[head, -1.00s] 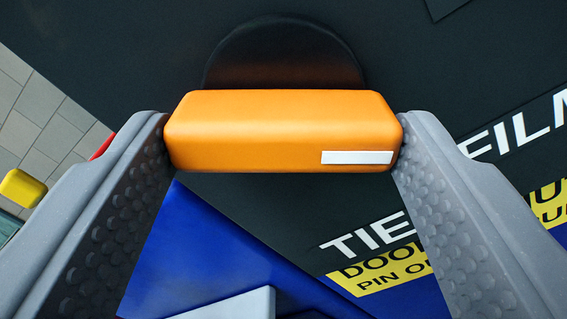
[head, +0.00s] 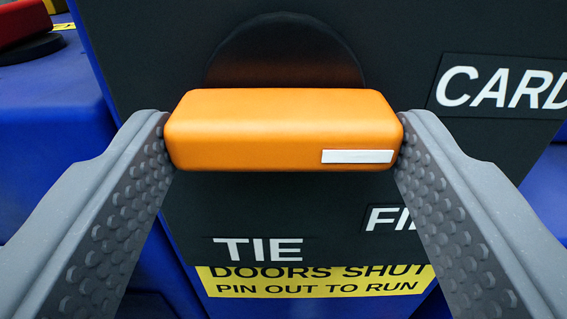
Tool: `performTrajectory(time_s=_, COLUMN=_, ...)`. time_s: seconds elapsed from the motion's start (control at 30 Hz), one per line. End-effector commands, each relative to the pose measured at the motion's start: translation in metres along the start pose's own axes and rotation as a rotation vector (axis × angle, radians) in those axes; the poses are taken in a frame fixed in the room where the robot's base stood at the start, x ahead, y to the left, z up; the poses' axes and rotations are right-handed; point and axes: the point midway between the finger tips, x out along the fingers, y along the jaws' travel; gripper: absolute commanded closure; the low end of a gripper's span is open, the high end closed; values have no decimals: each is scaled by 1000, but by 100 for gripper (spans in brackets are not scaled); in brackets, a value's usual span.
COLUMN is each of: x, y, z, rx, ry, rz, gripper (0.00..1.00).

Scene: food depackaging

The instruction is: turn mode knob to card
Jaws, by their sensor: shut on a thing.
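The mode knob (head: 283,125) is an orange bar with a white pointer mark (head: 357,157) near its lower right end. It sits in front of a round black base (head: 284,55) on a dark panel. My gripper (head: 284,132) is shut on the knob, one finger against each end. The CARD label (head: 500,88) is at the upper right of the panel. The TIE label (head: 258,251) is below the knob, and the FILM label (head: 390,218) is lower right, partly hidden by my right finger.
A yellow strip (head: 318,281) below the panel reads DOORS SHUT, PIN OUT TO RUN. Blue machine housing (head: 45,130) lies to the left and right of the panel. A red part (head: 22,22) on a black base is at the upper left.

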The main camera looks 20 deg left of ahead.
Motion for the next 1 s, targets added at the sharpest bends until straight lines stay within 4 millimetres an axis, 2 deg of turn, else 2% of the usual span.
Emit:
performTrajectory(time_s=0.5, x=0, y=-1, z=-2, rx=-20, ry=4, rz=-1, gripper=61)
performTrajectory(time_s=0.53, x=0, y=-1, z=-2, rx=-19, ry=3, rz=-1, gripper=30)
performTrajectory(time_s=0.6, x=0, y=0, z=-1, rx=-19, ry=3, rz=-1, gripper=16)
performTrajectory(time_s=1.0, x=-6, y=-1, z=-1, rx=-18, ry=1, rz=-1, gripper=16)
